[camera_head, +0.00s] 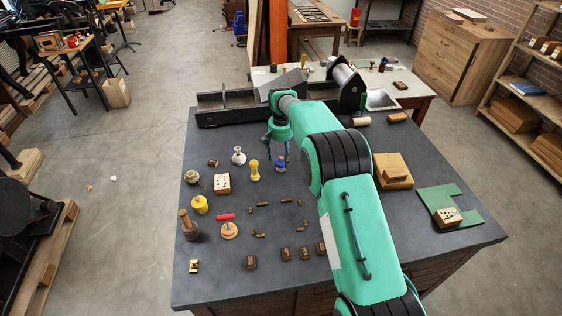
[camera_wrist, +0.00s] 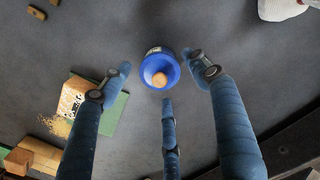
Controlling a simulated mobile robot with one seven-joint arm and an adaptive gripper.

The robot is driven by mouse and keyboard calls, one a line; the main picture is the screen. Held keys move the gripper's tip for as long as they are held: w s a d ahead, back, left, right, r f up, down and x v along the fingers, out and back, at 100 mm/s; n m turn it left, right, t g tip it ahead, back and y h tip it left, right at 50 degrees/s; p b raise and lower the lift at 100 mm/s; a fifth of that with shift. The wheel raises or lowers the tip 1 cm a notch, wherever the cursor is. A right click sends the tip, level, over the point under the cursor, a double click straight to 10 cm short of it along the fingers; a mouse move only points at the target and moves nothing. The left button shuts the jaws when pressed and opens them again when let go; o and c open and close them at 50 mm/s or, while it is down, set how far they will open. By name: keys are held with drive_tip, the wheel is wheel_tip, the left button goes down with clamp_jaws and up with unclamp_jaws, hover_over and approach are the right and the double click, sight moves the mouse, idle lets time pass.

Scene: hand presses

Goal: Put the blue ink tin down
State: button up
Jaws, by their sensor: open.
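The blue ink tin (camera_wrist: 151,62) is between the tips of my three fingers in the wrist view. It is a round blue piece with a tan round part at its middle. Clear gaps show between the tin and the fingertips. My gripper (camera_wrist: 160,76) is open, and nothing is gripped. In the head view my gripper (camera_head: 279,145) points down over the dark table, with the blue tin (camera_head: 280,163) just below its fingers. Whether the tin's base rests flat on the table is hard to tell at this size.
A yellow piece (camera_head: 254,170) and a white-topped bottle (camera_head: 238,156) stand left of the tin. Small brown blocks (camera_head: 286,254) lie in front. A green mat (camera_head: 433,199) with a wooden block is at right. A dark press bed (camera_head: 230,110) lies behind my gripper.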

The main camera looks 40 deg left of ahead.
wheel_tip(320, 180, up, 8)
drive_tip(key=shift+r, duration=0.1)
idle(0.9)
